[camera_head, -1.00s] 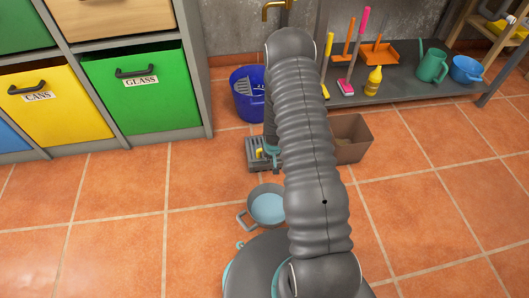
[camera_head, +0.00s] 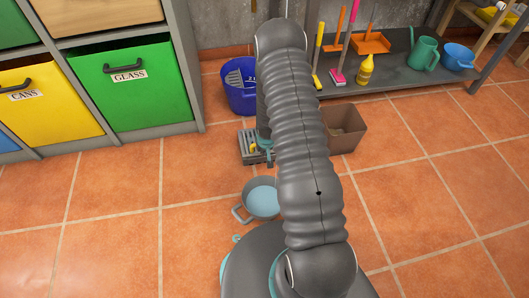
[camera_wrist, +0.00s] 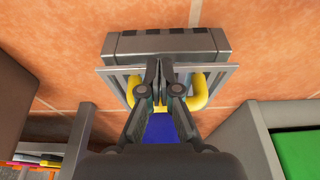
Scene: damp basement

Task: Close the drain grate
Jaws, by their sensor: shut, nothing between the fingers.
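The grey slotted drain grate (camera_head: 248,141) is on the tiled floor, left of my arm in the head view, partly hidden by it. In the wrist view the grey drain body (camera_wrist: 125,46) with dark slots is at the top. A lighter grey panel or frame edge (camera_wrist: 111,76) with a yellow handle (camera_wrist: 203,97) lies just below it. The grate seems raised at an angle, but I cannot tell how far. My gripper (camera_wrist: 160,66) is shut and empty, its fingertips between the two sides of the handle. Whether they touch the grate I cannot tell. It also shows beside the grate in the head view (camera_head: 268,157).
A blue bucket (camera_head: 240,88) stands behind the grate. A brown bin (camera_head: 346,131) is to its right, and a grey-blue pot (camera_head: 262,202) sits in front. Sorting drawers (camera_head: 135,85) are at left, a low shelf (camera_head: 400,75) at back right. Floor at right is clear.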

